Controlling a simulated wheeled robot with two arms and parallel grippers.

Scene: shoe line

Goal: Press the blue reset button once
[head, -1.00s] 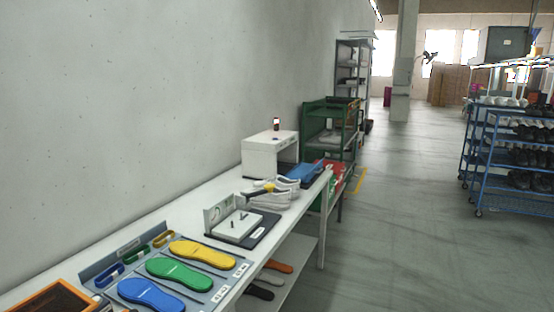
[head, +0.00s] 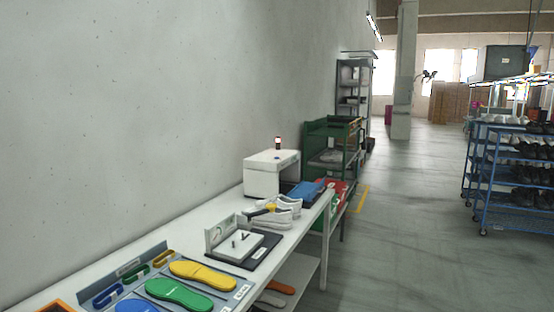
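A small blue spot, which looks like the blue button (head: 277,157), sits on top of the white box-shaped machine (head: 262,178). The machine stands at the far end of the white table (head: 205,212), against the wall. A small red and white lamp (head: 278,143) stands on the machine's top behind the blue spot. The button is too small to tell whether it is pressed. Neither of my grippers is in view.
White shoes (head: 284,206), a white fixture on a dark base (head: 238,245) and a yellow insole (head: 203,275) lie on the table. A green shelf cart (head: 343,160) stands beyond it. Blue shoe racks (head: 512,205) stand at right. The floor between is clear.

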